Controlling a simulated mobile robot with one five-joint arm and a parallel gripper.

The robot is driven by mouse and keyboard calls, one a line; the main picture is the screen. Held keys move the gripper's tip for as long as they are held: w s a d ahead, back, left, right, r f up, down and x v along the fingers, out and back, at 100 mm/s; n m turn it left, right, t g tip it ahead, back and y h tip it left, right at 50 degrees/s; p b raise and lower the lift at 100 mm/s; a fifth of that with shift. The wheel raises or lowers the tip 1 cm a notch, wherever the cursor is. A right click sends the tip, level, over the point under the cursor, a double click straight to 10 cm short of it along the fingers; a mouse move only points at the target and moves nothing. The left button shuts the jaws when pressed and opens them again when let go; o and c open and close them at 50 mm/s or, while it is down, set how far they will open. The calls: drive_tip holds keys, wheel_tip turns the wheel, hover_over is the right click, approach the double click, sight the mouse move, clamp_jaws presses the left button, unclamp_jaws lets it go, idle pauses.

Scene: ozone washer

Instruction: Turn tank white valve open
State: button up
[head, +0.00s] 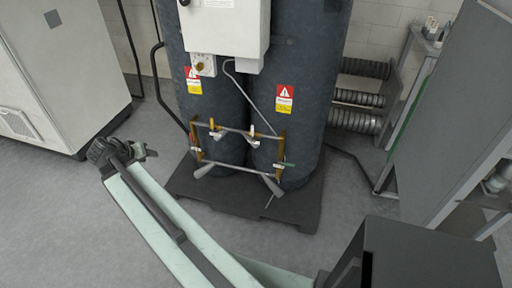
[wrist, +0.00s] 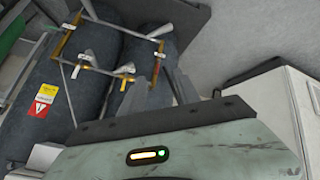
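Two dark grey tanks (head: 262,75) stand side by side, with a brass and steel pipe frame (head: 236,166) on their front. Two small pale valve handles sit on its upper pipe, a left one (head: 217,134) and a right one (head: 252,141). The wrist view shows the frame upside down, with pale handles (wrist: 86,60) on it. I cannot tell which handle is the task's white valve. My gripper (head: 149,153) is left of the frame, apart from it. In the wrist view its two dark fingers (wrist: 166,72) stand apart with nothing between them.
A white control box (head: 225,30) hangs on the tanks, which stand on a dark base (head: 240,200). A white cabinet (head: 60,70) is at left and a grey cabinet (head: 455,120) at right. Corrugated pipes (head: 355,120) lie behind. The front floor is clear.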

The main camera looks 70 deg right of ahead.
sight(253, 131)
drive_tip(key=s+d+f+m+g+h+b, duration=0.1)
drive_tip(key=s+d+f+m+h+b, duration=0.2)
drive_tip(key=s+d+b, duration=0.5)
drive_tip(key=s+d+f+m+g+h+b, duration=0.1)
drive_tip(key=s+d+f+m+h+b, duration=0.2)
drive_tip(key=s+d+b, duration=0.6)
drive_tip(key=s+d+f+m+g+h+b, duration=0.1)
drive_tip(key=s+d+f+m+h+b, duration=0.2)
drive_tip(key=d, duration=2.3)
drive_tip(key=shift+s+d+f+g+h+b, duration=0.15)
drive_tip(key=shift+s+f+b, duration=0.45)
drive_tip(key=shift+s+b, duration=0.55)
drive_tip(key=shift+s+d+f+g+h+b, duration=0.1)
drive_tip(key=shift+s+f+b, duration=0.45)
drive_tip(key=shift+s+b, duration=0.55)
drive_tip(key=shift+s+d+f+g+h+b, duration=0.15)
drive_tip(key=shift+s+f+b, duration=0.6)
drive_tip(key=shift+s, duration=0.6)
drive_tip(key=shift+a+r, duration=0.1)
drive_tip(key=shift+r, duration=0.05)
clamp_jaws()
